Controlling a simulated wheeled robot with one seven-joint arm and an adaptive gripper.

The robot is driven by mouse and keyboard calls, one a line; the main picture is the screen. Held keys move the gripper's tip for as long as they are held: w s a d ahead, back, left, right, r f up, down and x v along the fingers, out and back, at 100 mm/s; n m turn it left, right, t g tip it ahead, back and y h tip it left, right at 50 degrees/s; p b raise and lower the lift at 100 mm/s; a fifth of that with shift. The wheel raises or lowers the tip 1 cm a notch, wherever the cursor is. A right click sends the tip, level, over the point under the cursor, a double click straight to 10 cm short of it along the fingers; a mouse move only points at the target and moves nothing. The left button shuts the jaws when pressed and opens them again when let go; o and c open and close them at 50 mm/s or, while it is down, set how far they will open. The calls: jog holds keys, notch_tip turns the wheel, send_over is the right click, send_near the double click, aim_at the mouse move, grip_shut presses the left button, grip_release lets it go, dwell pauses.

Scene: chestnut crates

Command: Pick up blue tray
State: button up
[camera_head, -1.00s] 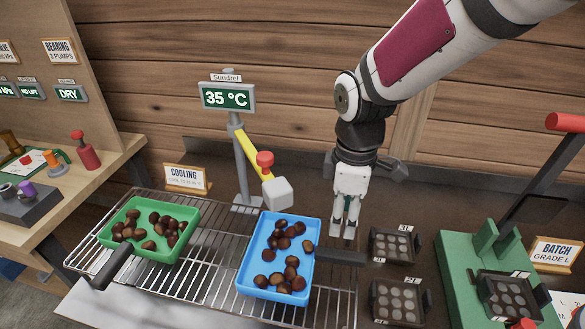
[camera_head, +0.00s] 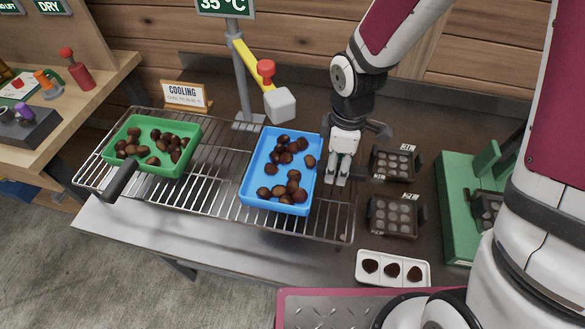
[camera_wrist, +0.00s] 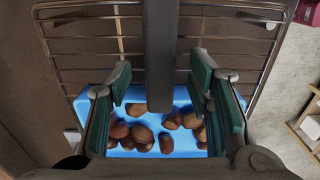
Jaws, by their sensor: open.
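The blue tray (camera_head: 258,166) holds several brown chestnuts and sits on the right part of the wire rack. My gripper (camera_head: 337,178) points down just right of the tray, where it hides the tray's dark handle. In the wrist view, the open gripper (camera_wrist: 163,100) has its green-padded fingers on either side of the dark handle (camera_wrist: 160,55), apart from it. The blue tray also shows there (camera_wrist: 181,96), beyond the fingers, with chestnuts in it.
A green tray (camera_head: 110,152) of chestnuts with a dark handle lies left on the wire rack (camera_head: 215,180). A sign post with a yellow arm (camera_head: 247,62) stands behind the blue tray. Dark moulds (camera_head: 395,215) and a white three-chestnut tray (camera_head: 393,283) lie to the right.

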notch_tip(320, 180, down, 2)
jog(key=shift+f, duration=0.1)
grip_shut()
dwell(0.5)
